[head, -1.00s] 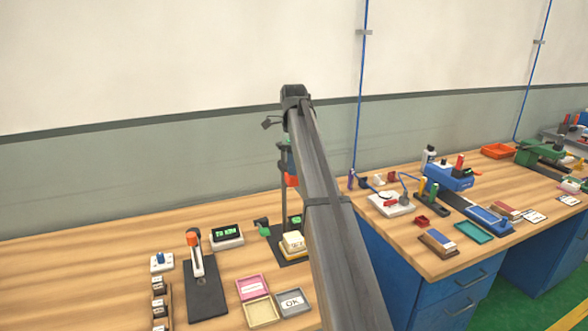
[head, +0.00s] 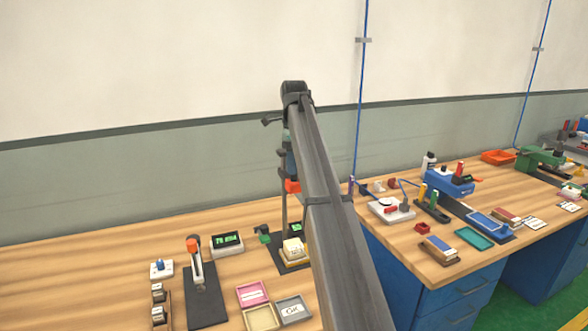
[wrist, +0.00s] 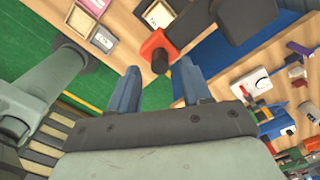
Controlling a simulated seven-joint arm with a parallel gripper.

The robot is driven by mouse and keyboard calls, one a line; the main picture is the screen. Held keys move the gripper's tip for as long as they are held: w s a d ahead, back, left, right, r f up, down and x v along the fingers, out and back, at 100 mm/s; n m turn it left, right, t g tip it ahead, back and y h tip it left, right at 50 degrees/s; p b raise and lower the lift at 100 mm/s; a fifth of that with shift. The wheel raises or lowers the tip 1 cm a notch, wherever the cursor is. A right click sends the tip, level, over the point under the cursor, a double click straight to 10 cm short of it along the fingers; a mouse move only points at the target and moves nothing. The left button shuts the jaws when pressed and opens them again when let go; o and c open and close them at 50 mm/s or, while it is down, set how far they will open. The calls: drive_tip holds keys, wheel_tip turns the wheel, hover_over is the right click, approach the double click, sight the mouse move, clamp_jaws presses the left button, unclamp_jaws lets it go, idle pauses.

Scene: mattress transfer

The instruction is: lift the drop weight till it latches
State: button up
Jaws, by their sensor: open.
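The drop weight appears to be the orange-red block (head: 292,186) on the upright post of a small tester, left of my arm in the head view. In the wrist view the orange block (wrist: 153,42) has a dark round knob facing the camera. My gripper (wrist: 159,67) has two blue fingers spread apart, with nothing held between them. The knob lies between and just beyond the fingertips in that view; I cannot tell whether they touch. Below the block, a cream printed pad (head: 294,251) sits on the tester's dark base. My arm hides part of the tester.
A display box (head: 227,243) and an orange-topped stand (head: 196,262) are to the left. Pink (head: 252,293), cream (head: 262,318) and grey (head: 292,309) trays lie in front. The right bench holds a blue device (head: 450,182) and other items. Bare wood shows at far left.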

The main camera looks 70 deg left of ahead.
wheel_tip(320, 180, up, 11)
drive_tip(key=shift+r, duration=0.15)
idle(0.7)
